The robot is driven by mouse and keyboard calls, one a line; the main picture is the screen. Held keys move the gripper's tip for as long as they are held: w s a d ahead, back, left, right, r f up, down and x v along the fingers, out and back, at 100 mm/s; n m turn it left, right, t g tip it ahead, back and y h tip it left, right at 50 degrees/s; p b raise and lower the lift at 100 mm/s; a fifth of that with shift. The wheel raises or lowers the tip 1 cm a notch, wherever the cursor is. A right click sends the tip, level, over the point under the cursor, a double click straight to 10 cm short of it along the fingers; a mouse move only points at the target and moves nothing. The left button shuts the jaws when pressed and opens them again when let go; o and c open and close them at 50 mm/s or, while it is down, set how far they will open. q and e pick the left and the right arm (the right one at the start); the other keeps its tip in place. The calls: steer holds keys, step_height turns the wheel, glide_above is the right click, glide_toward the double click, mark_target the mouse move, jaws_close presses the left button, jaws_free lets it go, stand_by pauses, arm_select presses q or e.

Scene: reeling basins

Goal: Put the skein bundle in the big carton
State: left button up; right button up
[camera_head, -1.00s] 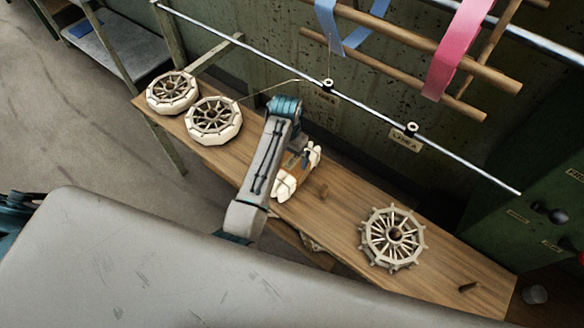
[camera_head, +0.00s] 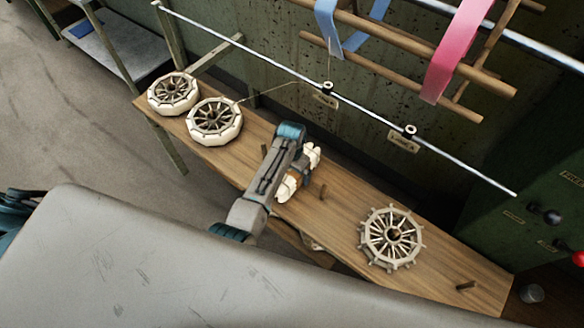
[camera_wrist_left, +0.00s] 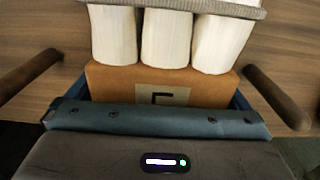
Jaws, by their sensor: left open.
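The skein bundle lies on the wooden bench; its white ends (camera_head: 311,156) show on both sides of my left arm in the head view. In the left wrist view the bundle (camera_wrist_left: 165,82) shows white rolls and a brown wrap with a pale label. My left gripper (camera_wrist_left: 160,98) is open, close over the brown wrap, with dark blue finger edges at both sides of it. In the head view the wrist hides the fingers. Contact cannot be told. I cannot make out the big carton. My right gripper is not in view.
Wooden pegs (camera_wrist_left: 278,102) stand on both sides of the bundle. Two white-rimmed reels (camera_head: 214,121) sit at the bench's left, and a spoked reel (camera_head: 391,237) at its right. A metal rod (camera_head: 270,74) runs above the bench (camera_head: 345,205).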

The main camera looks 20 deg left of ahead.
arm_select(q)
steer(key=shift+f, duration=0.15)
steer(key=shift+c, duration=0.2)
steer(key=shift+w, duration=0.1)
steer(key=c, duration=1.4)
step_height(320, 180, up, 10)
steer(key=shift+r+b, duration=0.1)
steer(key=shift+b, duration=0.3)
